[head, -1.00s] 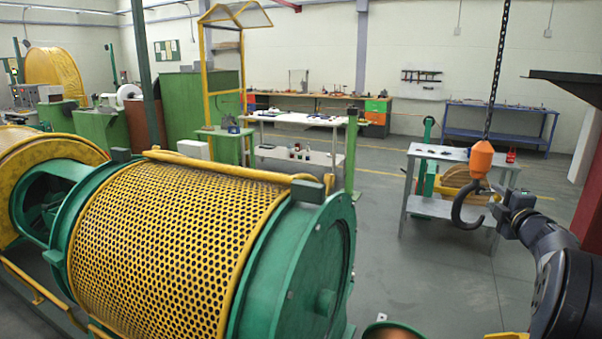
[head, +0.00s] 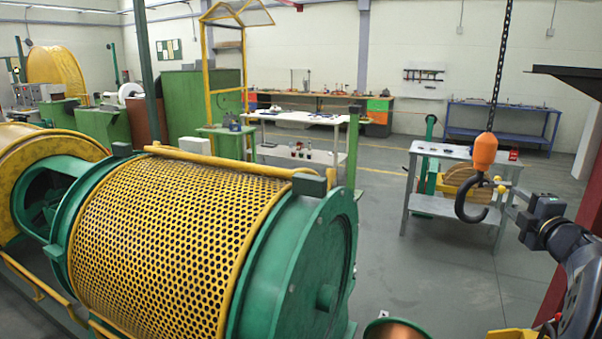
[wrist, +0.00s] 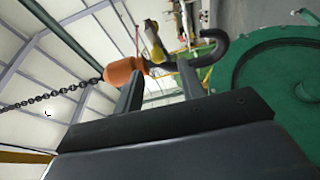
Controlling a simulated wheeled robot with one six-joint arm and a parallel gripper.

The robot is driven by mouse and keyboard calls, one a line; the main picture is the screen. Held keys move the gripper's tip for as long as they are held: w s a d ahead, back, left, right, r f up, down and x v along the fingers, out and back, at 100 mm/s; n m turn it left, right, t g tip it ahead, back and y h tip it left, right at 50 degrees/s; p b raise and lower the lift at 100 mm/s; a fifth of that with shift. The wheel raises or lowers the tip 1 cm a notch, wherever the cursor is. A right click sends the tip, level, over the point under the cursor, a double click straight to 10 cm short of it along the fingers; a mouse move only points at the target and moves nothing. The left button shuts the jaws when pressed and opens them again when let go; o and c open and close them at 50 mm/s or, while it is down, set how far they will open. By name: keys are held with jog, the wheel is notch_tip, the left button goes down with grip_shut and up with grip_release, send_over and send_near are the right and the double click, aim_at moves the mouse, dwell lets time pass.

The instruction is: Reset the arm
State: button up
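My arm is at the right edge of the head view, with my gripper (head: 510,199) reaching left toward a hanging crane hook (head: 474,200). In the wrist view, the two fingers of my gripper (wrist: 160,70) stand apart with nothing held between them. The dark hook (wrist: 212,50) and its orange block (wrist: 124,71) show beyond the fingertips in that view. The gripper looks close to the hook in the head view, but I cannot tell the exact gap.
A chain (head: 498,65) holds the hook's block. A grey table (head: 452,153) stands behind it. A large green and yellow perforated drum (head: 180,245) fills the left and centre. A dark shelf-like piece (head: 575,79) juts in at upper right. Grey floor (head: 400,235) is open between drum and table.

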aim_at(503, 192)
jog(key=w+p, duration=0.1)
jog(key=w, duration=0.2)
jog(key=w+p, duration=0.2)
jog(key=w, duration=0.2)
jog(key=shift+w+d, duration=0.2)
jog(key=shift+w, duration=0.1)
jog(key=shift+f+m+b, duration=0.4)
jog(key=shift+f+b, duration=0.1)
jog(key=shift+b, duration=0.3)
jog(key=shift+s+m+t+b, duration=0.1)
jog(key=shift+m+t+b, duration=0.55)
jog(key=shift+m, duration=0.45)
jog(key=shift+a, duration=0.2)
